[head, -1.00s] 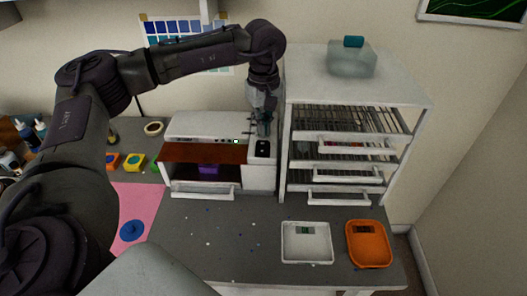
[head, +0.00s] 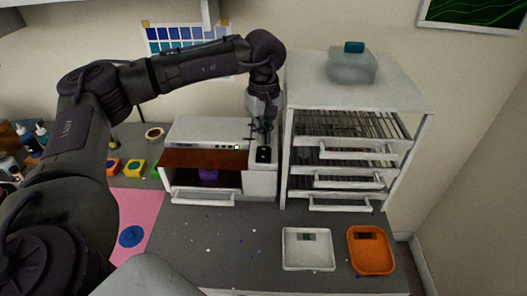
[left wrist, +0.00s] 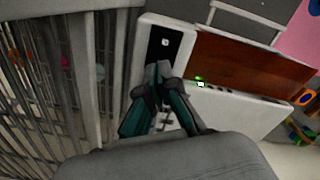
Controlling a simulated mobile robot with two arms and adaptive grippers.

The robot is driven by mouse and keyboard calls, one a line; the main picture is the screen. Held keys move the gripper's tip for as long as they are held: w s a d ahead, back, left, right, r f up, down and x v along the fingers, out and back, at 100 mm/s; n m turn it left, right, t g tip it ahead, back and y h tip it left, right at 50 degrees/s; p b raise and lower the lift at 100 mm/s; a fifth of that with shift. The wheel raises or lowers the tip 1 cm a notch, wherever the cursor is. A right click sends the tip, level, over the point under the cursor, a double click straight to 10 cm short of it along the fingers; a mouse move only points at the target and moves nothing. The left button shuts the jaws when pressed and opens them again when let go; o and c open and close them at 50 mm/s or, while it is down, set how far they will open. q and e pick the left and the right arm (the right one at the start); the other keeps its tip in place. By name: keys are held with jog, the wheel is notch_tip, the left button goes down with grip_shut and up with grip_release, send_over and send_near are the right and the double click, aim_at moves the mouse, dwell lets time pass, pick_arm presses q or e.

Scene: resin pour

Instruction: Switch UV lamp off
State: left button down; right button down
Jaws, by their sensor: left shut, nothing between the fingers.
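The UV lamp (head: 205,160) is a white box with a reddish-brown front panel, and a purple thing (head: 208,175) shows inside below it. On its right part is a black switch panel (head: 263,155) with a small light mark. The panel also shows in the left wrist view (left wrist: 164,44). A small green light (left wrist: 200,82) shows on the lamp's top strip. My left gripper (head: 265,140) points down just above the switch panel. Its fingers (left wrist: 158,80) are together and empty, with the tips at the panel's near end; I cannot tell whether they touch. My right gripper is not in view.
A white rack (head: 350,95) with wire shelves stands close to the right of my left gripper, with a translucent container (head: 352,65) on top. A white tray (head: 307,262) and an orange tray (head: 370,262) lie in front. A pink mat (head: 140,210) lies at left.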

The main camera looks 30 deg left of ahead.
aim_at(263, 149)
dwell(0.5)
pick_arm(q)
jog(key=shift+f+b, duration=0.9)
jog(key=shift+f, duration=0.35)
dwell(0.4)
jog(key=shift+r, duration=0.15)
jog(key=shift+r+p, duration=2.3)
jog(key=shift+r, duration=1.15)
jog(key=shift+s+f, duration=0.1)
jog(key=shift+f, duration=0.05)
